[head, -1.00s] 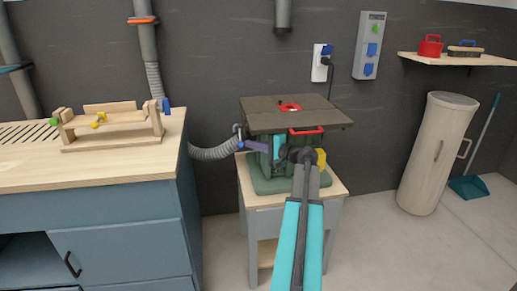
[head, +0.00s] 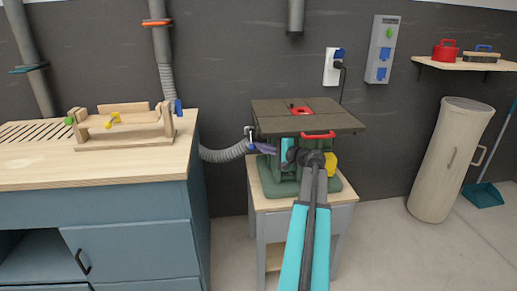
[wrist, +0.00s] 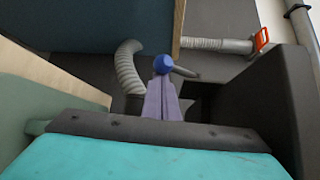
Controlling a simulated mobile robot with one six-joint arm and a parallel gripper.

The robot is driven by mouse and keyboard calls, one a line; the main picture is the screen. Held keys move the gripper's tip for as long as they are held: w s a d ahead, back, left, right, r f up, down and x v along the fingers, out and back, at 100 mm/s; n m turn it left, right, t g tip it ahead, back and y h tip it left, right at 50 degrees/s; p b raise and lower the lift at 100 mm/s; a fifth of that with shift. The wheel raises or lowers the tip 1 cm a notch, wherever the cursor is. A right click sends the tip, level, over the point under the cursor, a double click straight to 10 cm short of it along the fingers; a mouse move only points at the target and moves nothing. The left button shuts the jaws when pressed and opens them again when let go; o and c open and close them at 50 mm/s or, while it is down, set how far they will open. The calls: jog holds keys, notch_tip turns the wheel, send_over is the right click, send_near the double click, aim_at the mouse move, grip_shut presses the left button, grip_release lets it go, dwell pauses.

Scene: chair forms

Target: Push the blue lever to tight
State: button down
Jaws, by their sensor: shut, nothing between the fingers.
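The blue lever has a round blue knob (wrist: 163,63) on a short grey rod, seen in the wrist view just beyond my fingertips. In the head view it is too small to make out clearly. My gripper (head: 256,146) has slim purple fingers and is at the left side of the green machine (head: 327,186), below its dark tabletop. In the wrist view my gripper (wrist: 161,82) is shut and empty, pointing at the knob. The tips are at or very near the knob; I cannot tell if they touch it.
A grey hose (head: 225,154) runs from the machine behind the workbench (head: 120,170) on the left. The dark tabletop (head: 340,118) overhangs my gripper. A beige cylinder (head: 445,160) stands at the right. The floor between is clear.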

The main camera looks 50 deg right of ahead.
jog(key=s+r, duration=0.1)
jog(key=s, duration=1.2)
jog(key=shift+s+d+r, duration=0.3)
jog(key=shift+s+d, duration=0.05)
jog(key=shift+d, duration=0.05)
